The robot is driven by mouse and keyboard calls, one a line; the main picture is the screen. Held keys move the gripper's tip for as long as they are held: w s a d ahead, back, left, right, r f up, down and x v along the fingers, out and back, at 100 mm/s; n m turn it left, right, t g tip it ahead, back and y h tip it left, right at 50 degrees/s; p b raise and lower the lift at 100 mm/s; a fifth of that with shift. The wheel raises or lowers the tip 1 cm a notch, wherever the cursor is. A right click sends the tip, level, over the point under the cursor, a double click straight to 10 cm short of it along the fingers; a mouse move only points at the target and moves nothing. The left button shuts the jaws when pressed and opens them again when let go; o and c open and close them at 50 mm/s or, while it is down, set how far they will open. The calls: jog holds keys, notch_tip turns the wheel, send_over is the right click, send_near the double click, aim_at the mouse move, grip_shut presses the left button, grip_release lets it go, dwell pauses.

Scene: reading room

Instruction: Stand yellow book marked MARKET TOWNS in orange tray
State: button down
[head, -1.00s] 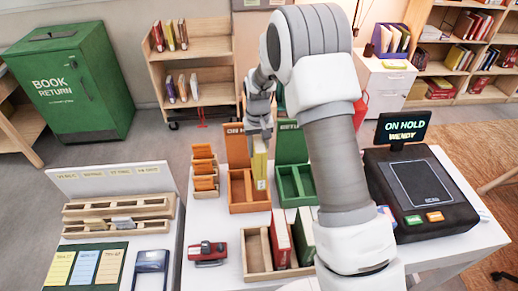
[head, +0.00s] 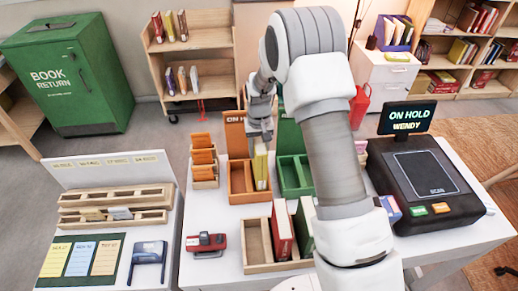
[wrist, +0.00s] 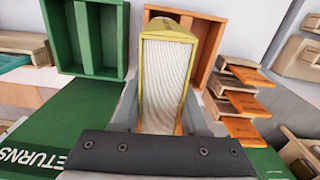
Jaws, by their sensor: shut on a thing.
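The yellow book (head: 260,168) is upright in my gripper (head: 260,142), over the right compartment of the orange tray (head: 239,196). Its lower end appears to be inside that compartment. I cannot tell whether it touches the tray floor. In the wrist view the book (wrist: 162,80) shows its pale page edges and yellow cover edges, between the two fingers of my gripper (wrist: 166,118). The orange tray (wrist: 208,30) shows behind it there. The cover marking cannot be read.
A green tray (head: 284,176) stands close to the right of the orange tray. An orange-fronted card rack (head: 203,158) stands to its left. A wooden box (head: 252,240) with a red and a green book is in front. A red stapler-like object (head: 206,242) lies front left.

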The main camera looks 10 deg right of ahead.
jog(key=shift+f+b, duration=1.2)
jog(key=shift+f, duration=0.65)
jog(key=shift+c, duration=1.7)
grip_release()
notch_tip(320, 180, up, 16)
jog(key=shift+f, duration=0.1)
jog(key=shift+r, duration=0.8)
